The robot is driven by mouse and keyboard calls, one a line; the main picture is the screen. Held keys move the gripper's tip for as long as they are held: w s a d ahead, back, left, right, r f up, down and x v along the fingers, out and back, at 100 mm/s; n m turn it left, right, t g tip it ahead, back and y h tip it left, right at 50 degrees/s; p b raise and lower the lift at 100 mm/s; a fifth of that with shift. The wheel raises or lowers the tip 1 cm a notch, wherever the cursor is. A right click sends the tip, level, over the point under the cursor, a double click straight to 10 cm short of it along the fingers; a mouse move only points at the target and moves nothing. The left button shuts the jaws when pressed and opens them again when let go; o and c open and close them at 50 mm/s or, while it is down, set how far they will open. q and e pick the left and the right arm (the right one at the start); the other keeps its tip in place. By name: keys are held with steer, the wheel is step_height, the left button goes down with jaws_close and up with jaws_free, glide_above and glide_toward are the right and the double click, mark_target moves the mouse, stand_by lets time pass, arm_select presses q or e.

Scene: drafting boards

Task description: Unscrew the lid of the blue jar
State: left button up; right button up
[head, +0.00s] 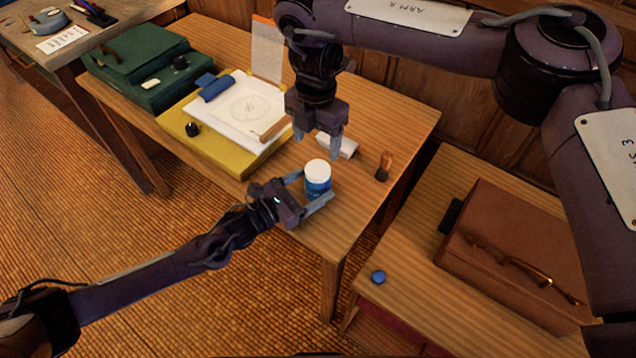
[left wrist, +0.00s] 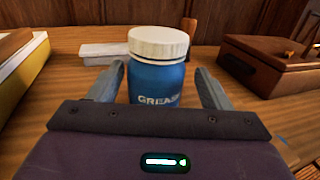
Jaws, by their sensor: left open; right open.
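The blue jar (head: 317,184) stands upright on the wooden table near its front corner. Its white lid (head: 317,169) sits on top. In the left wrist view the jar (left wrist: 156,84) shows a "GREASE" label below the lid (left wrist: 158,42). My left gripper (head: 311,188) is open, with its fingers on either side of the jar body. In the left wrist view a gap shows to the right of the jar; contact on the left side is unclear. My right gripper (head: 326,148) is open and empty, pointing down above and slightly behind the lid.
A yellow board (head: 222,150) with white paper and a green case (head: 140,75) lie to the left. A small brown-handled object (head: 383,166) stands right of the jar. A brown case (head: 520,250) and blue round object (head: 378,277) are on the right-hand table.

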arm_select(q)
steer(key=shift+x, duration=1.35)
arm_select(e)
steer(key=shift+w+d, duration=0.1)
steer(key=shift+d, duration=0.1)
steer(key=shift+a, duration=0.1)
